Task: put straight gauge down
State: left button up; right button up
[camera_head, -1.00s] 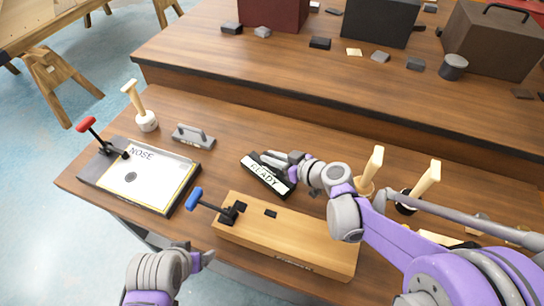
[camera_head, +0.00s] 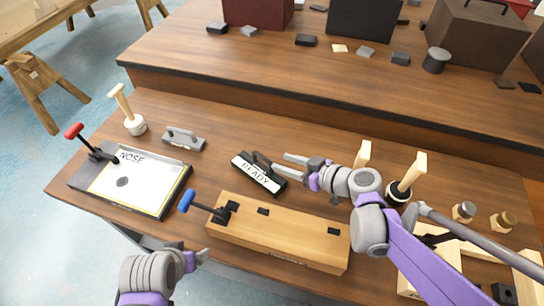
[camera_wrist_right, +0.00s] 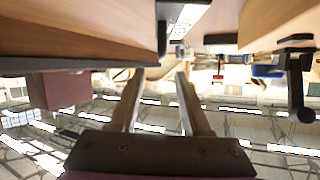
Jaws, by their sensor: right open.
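A dark gauge with a raised handle (camera_head: 262,161) rests at the READY tray (camera_head: 251,172), a black tray with a white label. Whether it lies fully inside the tray is hard to tell. A grey gauge with a handle (camera_head: 184,139) lies on the table farther left. My right gripper (camera_head: 287,166) is open and empty, just right of the dark gauge's handle and apart from it. Its spread fingers also show in the right wrist view (camera_wrist_right: 160,75). My left gripper (camera_head: 197,258) is at the front edge; its jaw gap is unclear.
A wooden block with a blue-handled clamp (camera_head: 280,235) lies in front of the READY tray. The NOSE board (camera_head: 130,182) with a red-handled clamp is at left. Wooden-handled tools (camera_head: 406,180) stand right of my right gripper. A raised shelf (camera_head: 300,75) runs behind.

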jog(key=shift+v, duration=1.4)
dwell(1.6)
